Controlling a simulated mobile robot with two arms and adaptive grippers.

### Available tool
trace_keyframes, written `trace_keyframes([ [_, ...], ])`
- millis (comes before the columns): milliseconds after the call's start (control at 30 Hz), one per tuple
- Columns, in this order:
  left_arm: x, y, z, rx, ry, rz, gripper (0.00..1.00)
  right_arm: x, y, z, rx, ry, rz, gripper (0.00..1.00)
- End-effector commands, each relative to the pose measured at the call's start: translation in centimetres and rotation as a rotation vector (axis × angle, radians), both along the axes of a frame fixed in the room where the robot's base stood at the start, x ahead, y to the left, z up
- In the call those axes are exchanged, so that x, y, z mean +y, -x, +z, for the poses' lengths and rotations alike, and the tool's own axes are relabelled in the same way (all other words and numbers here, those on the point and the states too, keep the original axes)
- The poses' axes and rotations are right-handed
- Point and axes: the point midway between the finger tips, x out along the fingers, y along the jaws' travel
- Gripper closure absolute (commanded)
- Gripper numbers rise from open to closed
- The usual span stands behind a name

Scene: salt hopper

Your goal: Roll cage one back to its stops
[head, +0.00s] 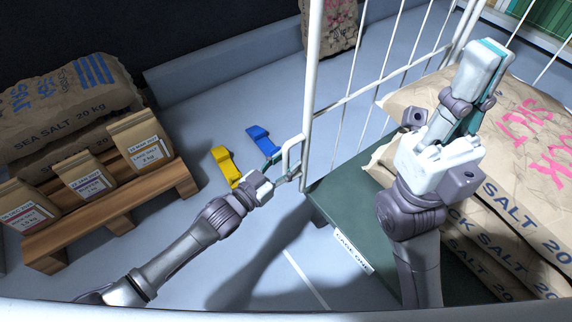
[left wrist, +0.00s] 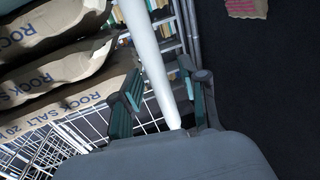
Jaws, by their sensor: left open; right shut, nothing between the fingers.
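Cage one has a dark green base (head: 375,225), a label (head: 353,250) reading "CAGE ONE" on its front edge, and white upright bars. A white handle loop (head: 287,150) sticks out from its left corner post (head: 311,90). My left gripper (head: 290,178) is at the lower end of this handle. In the left wrist view, a white bar (left wrist: 148,50) runs between its open, green-padded fingers (left wrist: 163,103). My right gripper (head: 487,58) is shut and empty above the sacks. A yellow block (head: 224,165) and a blue block (head: 262,141) lie on the floor left of the cage.
Brown rock salt sacks (head: 515,130) are stacked on the cage base. A wooden pallet (head: 110,205) at the left carries small paper bags, with large sea salt sacks (head: 70,105) behind. Another sack (head: 330,22) stands at the back. The floor (head: 200,105) between pallet and cage is mostly clear.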

Motion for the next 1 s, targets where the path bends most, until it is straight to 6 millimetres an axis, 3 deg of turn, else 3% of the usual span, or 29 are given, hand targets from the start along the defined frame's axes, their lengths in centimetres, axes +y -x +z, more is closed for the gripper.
trace_keyframes([
  [300,-0.21,-0.18,0.02,0.001,0.001,0.0,0.57,0.01,0.01,0.12,-0.004,0.001,0.0,1.0],
  [567,-0.18,-0.17,0.01,0.001,0.001,0.0,1.0,0.02,0.02,0.12,-0.005,0.0,0.0,1.0],
  [1000,-0.19,-0.16,0.06,0.001,0.001,0.0,1.0,0.03,0.01,0.24,-0.005,0.0,0.0,1.0],
])
